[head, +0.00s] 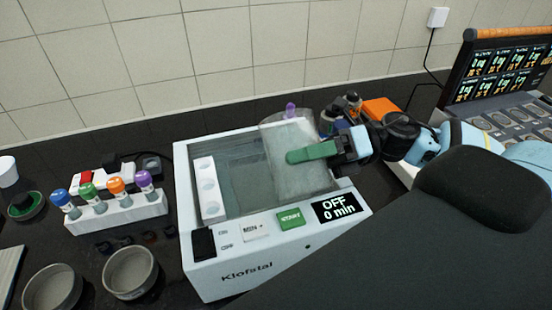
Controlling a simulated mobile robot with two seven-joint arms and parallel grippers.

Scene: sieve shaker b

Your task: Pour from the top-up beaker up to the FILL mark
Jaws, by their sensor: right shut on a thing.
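My right gripper (312,153) is shut on a clear beaker (292,175), with a green finger across its near side. The beaker is over the right part of the open bath of a white tabletop unit marked Klofstal (245,270). It looks tilted; I cannot tell whether liquid is leaving it. The bath inside looks grey-green and see-through, and its liquid level is unclear. I cannot make out a FILL mark. The unit's display (337,207) reads OFF, 0 min. My left gripper is not in view.
A white rack (118,215) with several colour-capped bottles stands left of the unit. Two round grey dishes (130,272) (52,288) lie in front of it. An orange box (381,107) and a console with a screen (505,72) are at the right. A tiled wall closes the back.

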